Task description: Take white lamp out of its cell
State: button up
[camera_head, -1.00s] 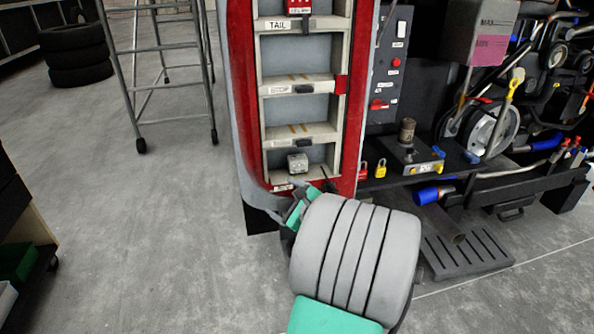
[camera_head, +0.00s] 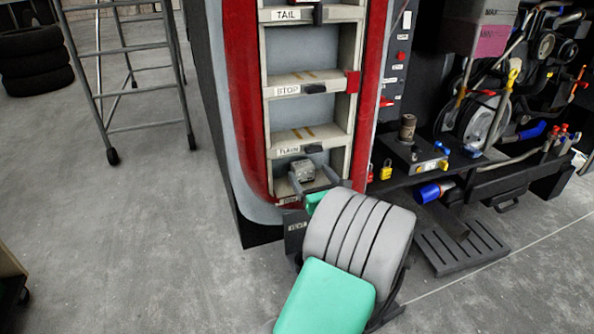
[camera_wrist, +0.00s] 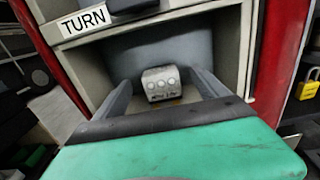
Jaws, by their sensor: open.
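The white lamp (camera_head: 302,170), a small greyish-white block, sits in the lowest cell of the red-edged rack, under the TURN label. In the wrist view the lamp (camera_wrist: 161,88) shows three round spots on its face and stands on the cell floor in front of the back wall. My gripper (camera_head: 310,175) is at the mouth of this cell, open. In the wrist view its two dark fingers reach in, one to each side of the lamp, with visible gaps. I cannot tell how far the tips reach along it.
The cell's side walls and TURN shelf (camera_wrist: 84,20) close in around the fingers. Empty STOP and TAIL cells are above. A yellow padlock (camera_head: 386,170) and a tool bench (camera_head: 430,172) stand at right. A ladder (camera_head: 130,80) stands at left, with clear floor before it.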

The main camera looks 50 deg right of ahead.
aim_at(306, 169)
jog(key=x, duration=0.5)
jog(key=shift+w, duration=0.2)
jog(key=shift+c, duration=0.4)
jog(key=c, duration=1.5)
